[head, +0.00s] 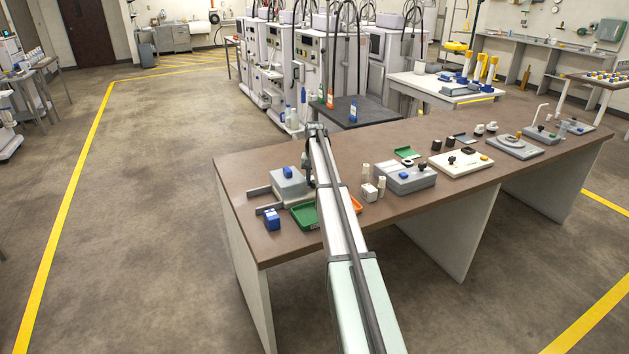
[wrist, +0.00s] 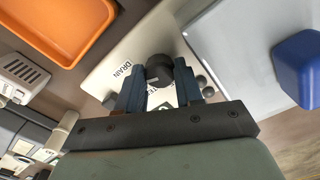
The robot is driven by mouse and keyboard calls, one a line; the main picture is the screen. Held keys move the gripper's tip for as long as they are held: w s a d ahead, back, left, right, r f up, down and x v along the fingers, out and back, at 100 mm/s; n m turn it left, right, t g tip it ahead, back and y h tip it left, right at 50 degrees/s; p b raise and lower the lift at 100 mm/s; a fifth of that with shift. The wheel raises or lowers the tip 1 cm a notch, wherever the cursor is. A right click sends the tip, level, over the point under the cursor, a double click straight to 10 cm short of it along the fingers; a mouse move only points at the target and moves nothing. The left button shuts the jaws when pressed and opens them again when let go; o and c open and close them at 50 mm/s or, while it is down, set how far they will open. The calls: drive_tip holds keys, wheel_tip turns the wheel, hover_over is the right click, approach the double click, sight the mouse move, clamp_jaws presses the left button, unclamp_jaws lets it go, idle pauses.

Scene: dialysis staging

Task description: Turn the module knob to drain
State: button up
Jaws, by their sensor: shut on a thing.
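The module's pale panel (wrist: 112,57) shows in the wrist view, with the word DRAIN printed left of a dark round knob (wrist: 158,66). My gripper (wrist: 160,75) is shut on the knob, with one dark finger on each side of it. More print on the panel between the fingers is partly hidden, so I cannot read it. The knob's pointer cannot be made out, so I cannot tell its setting. In the head view my arm covers the module and most of the gripper.
An orange tray (wrist: 62,25) lies beside the panel; it also shows in the head view (head: 356,204). A grey box (head: 292,187) with a blue block (wrist: 299,68) stands on the other side. A green tray (head: 304,215) and another grey module (head: 405,179) are close on the brown table (head: 238,222).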

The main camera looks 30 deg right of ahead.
drive_tip(key=shift+m, duration=0.8)
drive_tip(key=o, duration=0.8)
drive_tip(key=shift+c, duration=0.2)
drive_tip(key=shift+r, duration=0.15)
wheel_tip(320, 180, up, 14)
drive_tip(key=shift+f, duration=0.2)
